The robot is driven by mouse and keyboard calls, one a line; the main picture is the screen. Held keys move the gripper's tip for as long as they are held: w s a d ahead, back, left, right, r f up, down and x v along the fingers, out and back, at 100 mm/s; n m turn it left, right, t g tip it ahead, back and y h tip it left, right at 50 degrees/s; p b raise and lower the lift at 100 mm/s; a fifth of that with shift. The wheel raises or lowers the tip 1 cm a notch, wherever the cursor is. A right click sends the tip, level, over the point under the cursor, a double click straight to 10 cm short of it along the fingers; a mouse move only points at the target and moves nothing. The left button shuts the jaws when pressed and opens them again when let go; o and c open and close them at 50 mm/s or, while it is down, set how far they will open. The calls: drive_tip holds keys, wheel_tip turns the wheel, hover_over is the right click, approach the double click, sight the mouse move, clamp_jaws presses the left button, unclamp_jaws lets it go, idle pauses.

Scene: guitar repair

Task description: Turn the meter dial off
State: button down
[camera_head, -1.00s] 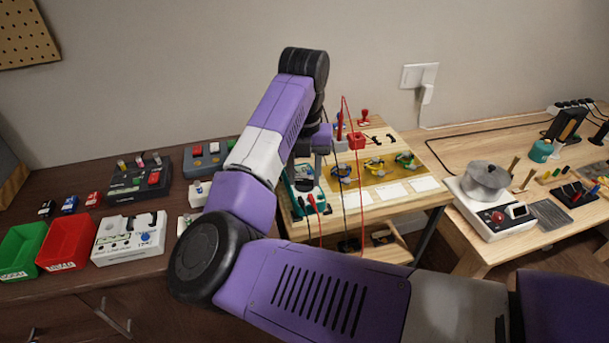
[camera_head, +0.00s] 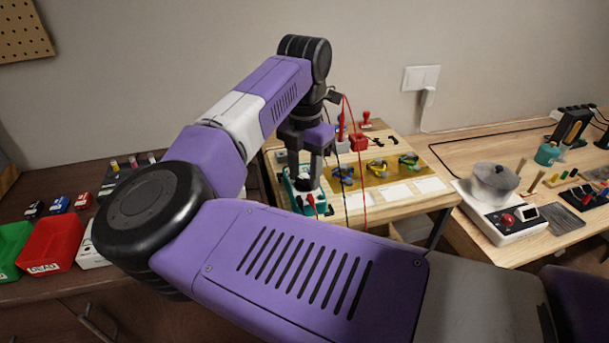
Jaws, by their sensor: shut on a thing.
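The teal meter (camera_head: 294,200) lies at the left end of the light wooden bench in the head view. My gripper (camera_head: 312,184) points down over it, with the fingers at the black dial (camera_head: 302,181) on its face. The fingers are shut on the dial. My gripper and wrist hide part of the meter, so the dial's setting cannot be read.
Red and black leads run up from the meter area beside my wrist. Right of it a yellow mat (camera_head: 385,172) holds several small parts. A red box (camera_head: 358,142) stands behind. A red bin (camera_head: 50,240) is at left.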

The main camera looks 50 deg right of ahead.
drive_tip(key=shift+m, duration=0.3)
drive_tip(key=shift+f+m+b, duration=0.1)
drive_tip(key=shift+m+b, duration=0.5)
drive_tip(key=shift+b, duration=0.1)
drive_tip(key=shift+m+b, duration=0.35)
drive_tip(key=shift+m, duration=0.85)
drive_tip(key=c, duration=0.8)
unclamp_jaws()
